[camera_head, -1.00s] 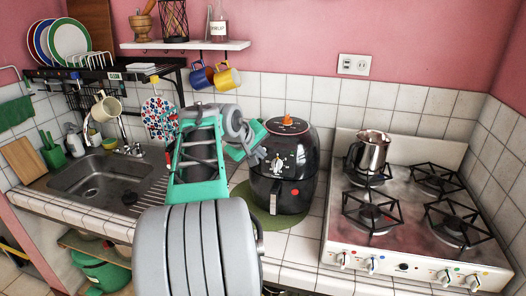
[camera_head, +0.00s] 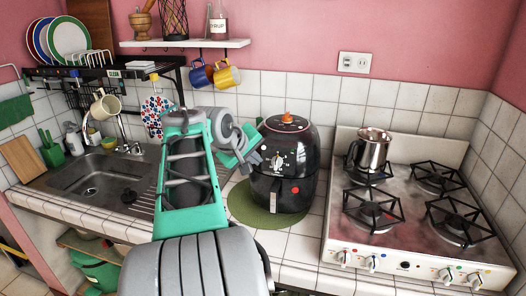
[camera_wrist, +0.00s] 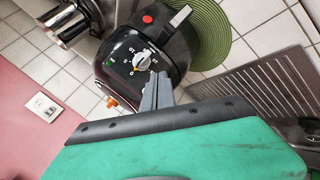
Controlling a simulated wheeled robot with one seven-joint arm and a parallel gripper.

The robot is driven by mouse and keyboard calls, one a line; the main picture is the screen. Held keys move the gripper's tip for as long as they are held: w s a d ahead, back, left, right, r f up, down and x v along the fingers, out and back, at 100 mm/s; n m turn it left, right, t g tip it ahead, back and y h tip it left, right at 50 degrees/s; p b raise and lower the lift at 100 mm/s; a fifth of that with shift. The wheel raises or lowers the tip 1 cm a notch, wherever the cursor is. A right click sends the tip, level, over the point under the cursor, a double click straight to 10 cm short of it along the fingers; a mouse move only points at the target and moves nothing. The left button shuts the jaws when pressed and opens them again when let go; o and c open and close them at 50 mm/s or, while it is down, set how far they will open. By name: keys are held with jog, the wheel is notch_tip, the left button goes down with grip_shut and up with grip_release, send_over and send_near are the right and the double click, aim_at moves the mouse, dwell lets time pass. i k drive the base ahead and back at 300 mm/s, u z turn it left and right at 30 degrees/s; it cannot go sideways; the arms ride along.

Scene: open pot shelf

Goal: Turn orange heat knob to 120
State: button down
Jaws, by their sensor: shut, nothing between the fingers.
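The black air fryer (camera_head: 297,150) stands on the counter. Its orange knob (camera_head: 288,118) sits on top and shows at the lower left of the fryer in the wrist view (camera_wrist: 111,102). A front dial (camera_head: 277,162) with a pale pointer and white numbers around it faces me; it shows clearer in the wrist view (camera_wrist: 142,62). My gripper (camera_head: 258,158) is shut and empty, just left of the front dial in the head view. In the wrist view its fingertips (camera_wrist: 157,77) reach close to the dial's edge; I cannot tell if they touch. The orange knob's setting is unreadable.
The fryer stands on a green round mat (camera_head: 243,208). A stove (camera_head: 395,215) with a metal pot (camera_head: 372,149) is at the right, a sink (camera_head: 95,178) at the left. Mugs (camera_head: 227,76) hang from a shelf (camera_head: 185,44) above.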

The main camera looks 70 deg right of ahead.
aim_at(287, 118)
jog(key=z, duration=2.4)
